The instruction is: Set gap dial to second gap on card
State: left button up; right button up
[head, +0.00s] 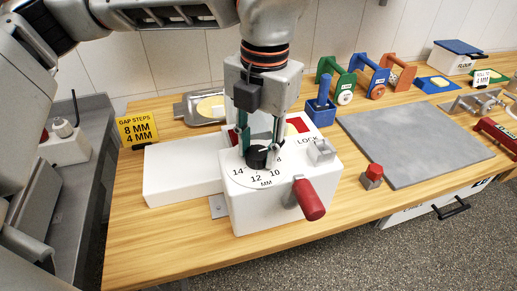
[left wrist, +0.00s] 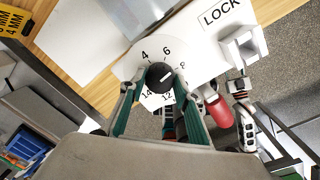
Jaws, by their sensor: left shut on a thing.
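The gap dial is a black knob (head: 258,157) on a round scale on top of a white machine (head: 250,205). In the left wrist view the knob (left wrist: 158,76) shows a small white mark towards the lower right, amid the numbers 4 to 14. I cannot tell exactly which number it points at. My left gripper (head: 258,150) points down with its teal fingers closed on the knob's sides. The yellow card (head: 138,130) reads "GAP STEPS", 8 MM above 4 MM.
The machine has a lock switch (head: 320,151) beside the dial and a red crank handle (head: 309,200) in front. A grey slab (head: 415,140) lies to the right, with a small red-topped block (head: 373,175) near it. Blue, green and orange stands (head: 366,78) are behind.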

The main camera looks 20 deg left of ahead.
aim_at(260, 149)
pick_arm(q)
jog(key=n+b, duration=0.1)
jog(key=n, duration=0.3)
jog(key=shift+w+n, duration=0.1)
jog(key=shift+n, duration=0.2)
jog(key=n, duration=0.3)
jog(key=shift+n+b, duration=0.35)
jog(key=shift+n, duration=0.05)
jog(key=n, duration=0.4)
jog(key=shift+g, duration=0.3)
jog(key=shift+w+r+n+b, duration=0.1)
jog(key=shift+n+b, duration=0.2)
jog(key=shift+n, duration=1.8)
jog(key=o, duration=1.1)
jog(key=shift+o, duration=0.2)
notch_tip(260, 149, up, 12)
jog(key=shift+w, duration=0.25)
